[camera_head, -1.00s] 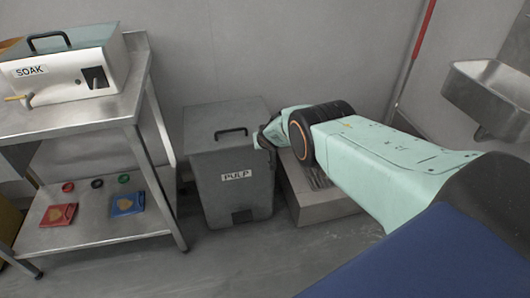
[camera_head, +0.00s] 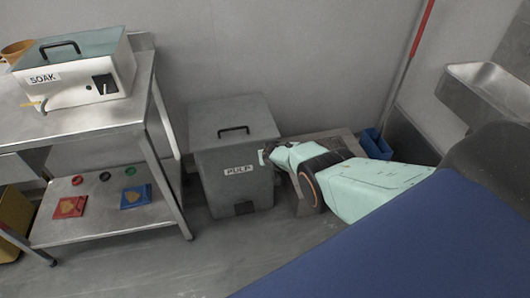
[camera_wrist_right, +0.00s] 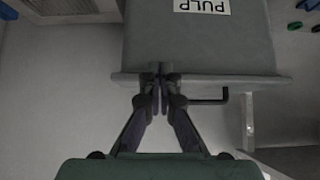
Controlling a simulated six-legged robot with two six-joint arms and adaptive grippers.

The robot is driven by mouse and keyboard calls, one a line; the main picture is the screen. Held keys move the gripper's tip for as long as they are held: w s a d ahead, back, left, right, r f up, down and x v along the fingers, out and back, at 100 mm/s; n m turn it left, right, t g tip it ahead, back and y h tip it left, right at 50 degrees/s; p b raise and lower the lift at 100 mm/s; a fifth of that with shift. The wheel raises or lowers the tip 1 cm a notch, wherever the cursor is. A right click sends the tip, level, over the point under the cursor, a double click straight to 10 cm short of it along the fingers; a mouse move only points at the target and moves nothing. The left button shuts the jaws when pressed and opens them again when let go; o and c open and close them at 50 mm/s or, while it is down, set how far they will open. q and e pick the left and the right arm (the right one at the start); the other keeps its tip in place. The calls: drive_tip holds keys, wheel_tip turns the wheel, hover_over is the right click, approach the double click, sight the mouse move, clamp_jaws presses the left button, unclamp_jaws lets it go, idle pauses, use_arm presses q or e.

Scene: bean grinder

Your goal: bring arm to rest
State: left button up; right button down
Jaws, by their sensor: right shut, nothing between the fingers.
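My right arm (camera_head: 365,188) reaches in from the right in the head view, low and pointing left. My right gripper (camera_head: 264,157) is at its far end, in front of or beside the right side of the grey PULP bin (camera_head: 210,178). In the right wrist view the gripper (camera_wrist_right: 159,72) has its two fingers together with nothing between them. The bin (camera_wrist_right: 200,45) lies behind the fingertips there. I cannot tell whether they touch it. My left gripper is not in view.
A steel table (camera_head: 95,118) at left carries the white SOAK box (camera_head: 75,75). Its lower shelf (camera_head: 105,222) holds red and blue packets. A low grey block (camera_head: 312,205) and a blue container (camera_head: 375,145) are near my arm. A steel sink (camera_head: 480,85) hangs at right.

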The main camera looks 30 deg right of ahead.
drive_tip(key=shift+f, duration=0.15)
drive_tip(key=s+a+f+n+g+y, duration=0.1)
drive_tip(key=s+a+f, duration=0.1)
drive_tip(key=s+f, duration=0.45)
drive_tip(key=s+a+f+n+g+y, duration=0.1)
drive_tip(key=s+a+f, duration=0.2)
drive_tip(key=s+f, duration=0.3)
drive_tip(key=s+a+g, duration=0.3)
drive_tip(key=s+a, duration=0.1)
drive_tip(key=s, duration=1.3)
drive_tip(key=s+a+r+g+b, duration=0.1)
drive_tip(key=s+a+r+g, duration=0.1)
drive_tip(key=s+r, duration=0.5)
drive_tip(key=s+a+r+g+b, duration=0.15)
drive_tip(key=s+r, duration=0.25)
drive_tip(key=s, duration=0.7)
drive_tip(key=s+a+r, duration=0.1)
drive_tip(key=s+r, duration=0.4)
drive_tip(key=r, duration=0.4)
drive_tip(key=shift+n, duration=0.4)
drive_tip(key=shift+w+a+r, duration=0.1)
drive_tip(key=shift+w+r, duration=0.15)
drive_tip(key=shift+w, duration=0.35)
drive_tip(key=shift+w+r, duration=0.25)
drive_tip(key=shift+w, duration=0.4)
drive_tip(key=shift+w+a+r, duration=0.1)
drive_tip(key=shift+w+r, duration=0.15)
drive_tip(key=shift+w, duration=0.35)
